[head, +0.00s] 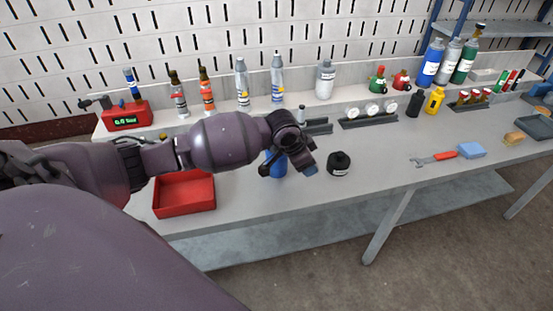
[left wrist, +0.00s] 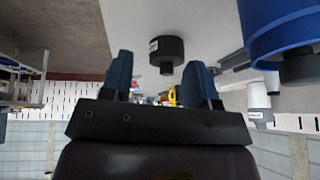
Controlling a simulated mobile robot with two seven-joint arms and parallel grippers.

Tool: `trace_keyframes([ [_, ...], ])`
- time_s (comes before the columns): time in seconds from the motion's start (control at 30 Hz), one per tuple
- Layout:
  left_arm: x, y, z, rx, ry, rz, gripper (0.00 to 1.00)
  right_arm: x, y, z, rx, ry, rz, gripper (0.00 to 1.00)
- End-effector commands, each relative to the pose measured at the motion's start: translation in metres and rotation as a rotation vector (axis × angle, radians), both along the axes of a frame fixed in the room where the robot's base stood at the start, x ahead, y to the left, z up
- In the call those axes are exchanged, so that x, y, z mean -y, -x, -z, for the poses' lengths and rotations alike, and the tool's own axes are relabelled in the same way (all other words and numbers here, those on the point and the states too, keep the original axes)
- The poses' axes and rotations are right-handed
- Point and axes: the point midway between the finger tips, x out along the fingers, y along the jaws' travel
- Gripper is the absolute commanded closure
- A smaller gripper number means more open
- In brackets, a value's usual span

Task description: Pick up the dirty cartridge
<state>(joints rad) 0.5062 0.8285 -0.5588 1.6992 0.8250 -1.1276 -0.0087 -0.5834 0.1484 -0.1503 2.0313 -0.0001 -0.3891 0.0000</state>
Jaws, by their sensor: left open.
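A black cartridge-like cylinder (head: 339,164) with a small white label and a narrower top stands on the bench, right of my left gripper (head: 290,170). It also shows in the left wrist view (left wrist: 165,50), beyond and between the fingertips, apart from them. I cannot tell dirt on it from its dark surface. My left gripper is open and empty, low over the bench. A blue cylindrical object (head: 276,166) is partly hidden behind this gripper; it also shows large in the left wrist view (left wrist: 285,28). My right gripper is not in view.
A red tray (head: 184,194) is at the bench's front left. Dark racks with white round pieces (head: 372,111) stand behind the cylinder. Bottles and tubes line the back ledge. A red-handled wrench (head: 434,157) and a blue block (head: 471,150) lie right.

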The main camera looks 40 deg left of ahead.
Motion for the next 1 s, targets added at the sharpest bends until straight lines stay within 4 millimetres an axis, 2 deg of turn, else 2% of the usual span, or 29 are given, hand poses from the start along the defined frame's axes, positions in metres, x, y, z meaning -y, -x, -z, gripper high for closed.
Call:
trace_keyframes([
  [0.03,-0.017,-0.011,-0.021,-0.041,-0.042,-0.009,0.45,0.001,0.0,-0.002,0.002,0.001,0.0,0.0],
  [0.2,-0.063,-0.024,-0.074,-0.207,-0.132,-0.054,0.45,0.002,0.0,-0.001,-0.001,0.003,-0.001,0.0],
  [0.33,-0.089,-0.021,-0.106,-0.331,-0.169,-0.09,0.45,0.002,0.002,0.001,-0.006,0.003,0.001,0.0],
  [0.43,-0.099,-0.014,-0.116,-0.407,-0.179,-0.103,0.45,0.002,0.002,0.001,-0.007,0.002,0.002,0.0],
  [0.53,-0.103,-0.01,-0.119,-0.443,-0.182,-0.107,0.45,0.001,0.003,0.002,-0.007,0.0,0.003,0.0],
  [0.63,-0.103,-0.009,-0.113,-0.453,-0.182,-0.108,0.45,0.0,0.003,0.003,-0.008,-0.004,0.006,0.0],
  [1.0,-0.102,-0.009,-0.065,-0.451,-0.182,-0.106,0.45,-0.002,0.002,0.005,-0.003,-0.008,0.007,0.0],
])
